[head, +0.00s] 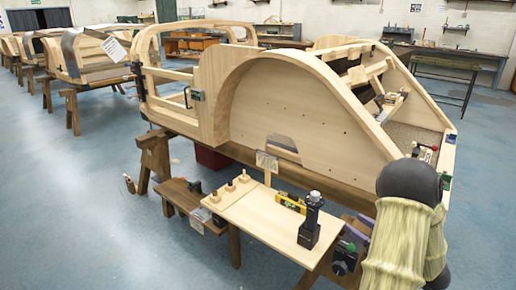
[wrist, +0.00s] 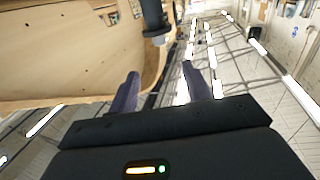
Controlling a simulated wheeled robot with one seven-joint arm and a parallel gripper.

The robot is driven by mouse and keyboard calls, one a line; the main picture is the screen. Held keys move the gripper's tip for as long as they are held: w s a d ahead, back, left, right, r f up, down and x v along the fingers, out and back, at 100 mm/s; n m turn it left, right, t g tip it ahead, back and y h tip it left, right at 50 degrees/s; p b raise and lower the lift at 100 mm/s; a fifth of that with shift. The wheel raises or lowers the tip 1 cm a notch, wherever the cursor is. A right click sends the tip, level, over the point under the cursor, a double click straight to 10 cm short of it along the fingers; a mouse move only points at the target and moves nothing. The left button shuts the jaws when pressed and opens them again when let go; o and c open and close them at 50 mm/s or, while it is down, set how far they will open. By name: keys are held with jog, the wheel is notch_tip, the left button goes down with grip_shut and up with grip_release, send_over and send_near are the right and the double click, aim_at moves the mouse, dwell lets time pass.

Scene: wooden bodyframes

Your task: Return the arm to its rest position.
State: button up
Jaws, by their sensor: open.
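My gripper (wrist: 158,84) shows in the wrist view with its two dark fingers apart and nothing between them. Its fingers point toward the wooden bodyframe and the lit ceiling, and they look clear of the wood.
The large wooden bodyframe (head: 290,105) fills the middle. Before it a bench board (head: 262,222) carries a black upright tool (head: 311,222), a yellow level (head: 291,202) and small wooden pieces. Open blue floor (head: 90,225) lies at left.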

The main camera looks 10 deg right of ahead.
jog(key=w+a+m+g+h, duration=0.4)
jog(key=w+a+h, duration=0.3)
jog(key=a+h, duration=0.1)
jog(key=s+a+f+g+y, duration=0.1)
jog(key=s+a+f+g, duration=0.1)
jog(key=s+a+g, duration=0.5)
jog(key=s+a+f+g, duration=0.2)
jog(key=s+a+g, duration=0.1)
jog(key=s+a, duration=0.8)
jog(key=w+p+v, duration=0.3)
jog(key=p+v, duration=1.1)
jog(key=w+r+p+v, duration=0.1)
jog(key=w+p+v, duration=0.2)
jog(key=p+v, duration=1.1)
jog(key=shift+r+m+p, duration=0.15)
jog(key=shift+m+p, duration=0.15)
jog(key=shift+w, duration=0.1)
